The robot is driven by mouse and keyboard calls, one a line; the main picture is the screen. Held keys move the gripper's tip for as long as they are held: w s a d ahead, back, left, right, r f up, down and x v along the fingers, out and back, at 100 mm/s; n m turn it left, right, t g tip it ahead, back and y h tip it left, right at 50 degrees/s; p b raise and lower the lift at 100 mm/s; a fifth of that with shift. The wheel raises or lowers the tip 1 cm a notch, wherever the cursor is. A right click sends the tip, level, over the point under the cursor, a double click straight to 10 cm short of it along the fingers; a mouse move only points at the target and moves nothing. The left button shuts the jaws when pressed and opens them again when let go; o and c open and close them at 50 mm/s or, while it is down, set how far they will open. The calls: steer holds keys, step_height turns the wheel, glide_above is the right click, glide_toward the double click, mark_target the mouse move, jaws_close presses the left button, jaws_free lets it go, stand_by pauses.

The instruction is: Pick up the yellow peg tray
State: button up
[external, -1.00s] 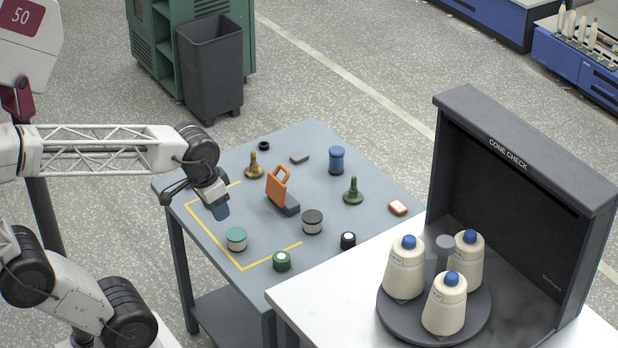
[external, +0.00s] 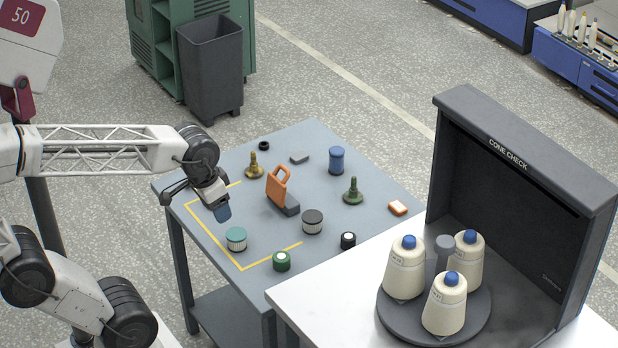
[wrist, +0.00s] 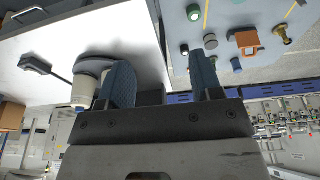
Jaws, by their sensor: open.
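The mustard-yellow peg tray (external: 254,166), a small round base with an upright peg, stands near the back left of the grey-blue table (external: 310,140). It also shows at the upper right of the wrist view (wrist: 283,36). My gripper (external: 222,212) hangs over the left part of the table, in front of the yellow peg tray and apart from it. In the wrist view my gripper (wrist: 163,78) has its two blue fingers spread wide with nothing between them.
An orange-handled item (external: 278,186), a teal-topped canister (external: 236,238) and a dark-topped canister (external: 312,221) stand near my gripper. A similar green peg piece (external: 352,192) and a blue spool (external: 336,160) stand farther right. Cones (external: 405,270) occupy the white table.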

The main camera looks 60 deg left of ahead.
mark_target(251, 163)
steer(key=w+a+f+n+t+h, duration=0.1)
steer(key=w+a+f+n+h, duration=0.25)
steer(key=w+a+n, duration=0.45)
steer(key=w+a+f+n+t+h, duration=0.15)
steer(key=w+a+f+n, duration=0.25)
steer(key=w, duration=0.7)
steer(key=w+a+f+n+t+h, duration=0.1)
steer(key=w+a+f+n+h, duration=0.25)
steer(key=w+a+n, duration=0.45)
steer(key=w+a+f+n+t+y, duration=0.2)
steer(key=a+f+n, duration=0.2)
steer(key=a+f, duration=0.3)
steer(key=w+a+f+n+t+y, duration=0.1)
steer(key=a+f+n, duration=0.4)
steer(key=a, duration=0.8)
steer(key=w+a+f+n+t+y, duration=0.2)
steer(key=w+a+f+n+t, duration=0.1)
steer(key=a+f, duration=0.7)
steer(key=shift+w+a+f+n+t+y, duration=0.15)
steer(key=shift+a+f+n+t+y, duration=0.25)
steer(key=shift+n, duration=0.4)
steer(key=shift+r, duration=0.1)
steer(key=shift+w, duration=0.1)
